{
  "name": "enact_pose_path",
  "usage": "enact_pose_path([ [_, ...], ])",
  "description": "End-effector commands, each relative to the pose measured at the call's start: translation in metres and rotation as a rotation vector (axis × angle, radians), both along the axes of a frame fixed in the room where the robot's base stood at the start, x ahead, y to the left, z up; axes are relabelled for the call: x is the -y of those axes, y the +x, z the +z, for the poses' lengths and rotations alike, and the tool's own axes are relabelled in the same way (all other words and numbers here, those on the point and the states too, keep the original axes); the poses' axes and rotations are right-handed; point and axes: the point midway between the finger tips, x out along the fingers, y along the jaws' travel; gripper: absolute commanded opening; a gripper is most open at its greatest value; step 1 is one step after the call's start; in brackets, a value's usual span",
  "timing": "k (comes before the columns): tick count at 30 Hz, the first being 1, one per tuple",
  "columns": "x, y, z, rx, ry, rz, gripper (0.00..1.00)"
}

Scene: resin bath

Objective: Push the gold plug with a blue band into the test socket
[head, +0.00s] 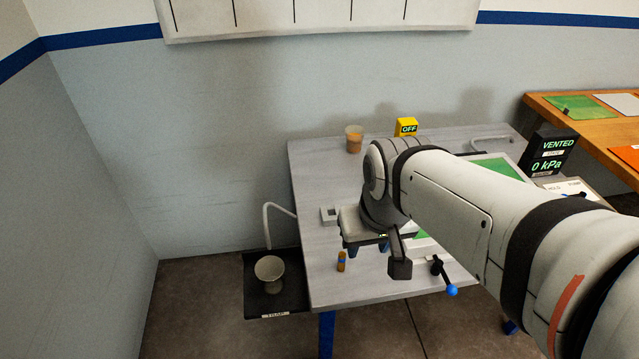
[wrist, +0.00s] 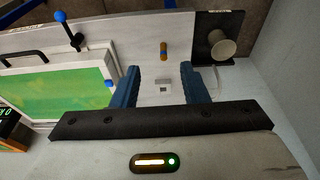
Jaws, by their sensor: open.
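The gold plug with a blue band (head: 341,261) stands on the grey table near its front left in the head view. It also shows in the wrist view (wrist: 163,51), beyond my fingertips and apart from them. The test socket (head: 329,215) is a small light block with a square dark opening at the table's left side. In the wrist view the socket (wrist: 165,87) lies between my two blue fingers, below them. My gripper (head: 368,250) is open and empty above the table; its fingers show in the wrist view (wrist: 160,74).
A cup (head: 354,139) and a yellow OFF box (head: 406,127) stand at the back. A black shelf (head: 287,303) holding a grey cup (head: 269,272) adjoins the left edge. A blue-knobbed lever (head: 444,277) and a green-topped panel (wrist: 55,88) lie beside my gripper.

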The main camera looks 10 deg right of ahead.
Motion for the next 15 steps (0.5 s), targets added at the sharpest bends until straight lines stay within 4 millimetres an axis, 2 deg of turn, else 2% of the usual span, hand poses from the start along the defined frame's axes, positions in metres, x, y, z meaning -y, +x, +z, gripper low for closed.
enact_pose_path([
  [4,0.000,0.010,-0.004,-0.016,-0.004,0.022,0.43],
  [8,-0.006,0.033,-0.016,-0.053,-0.016,0.075,0.43],
  [15,-0.009,0.092,-0.067,-0.144,-0.039,0.249,0.43],
])
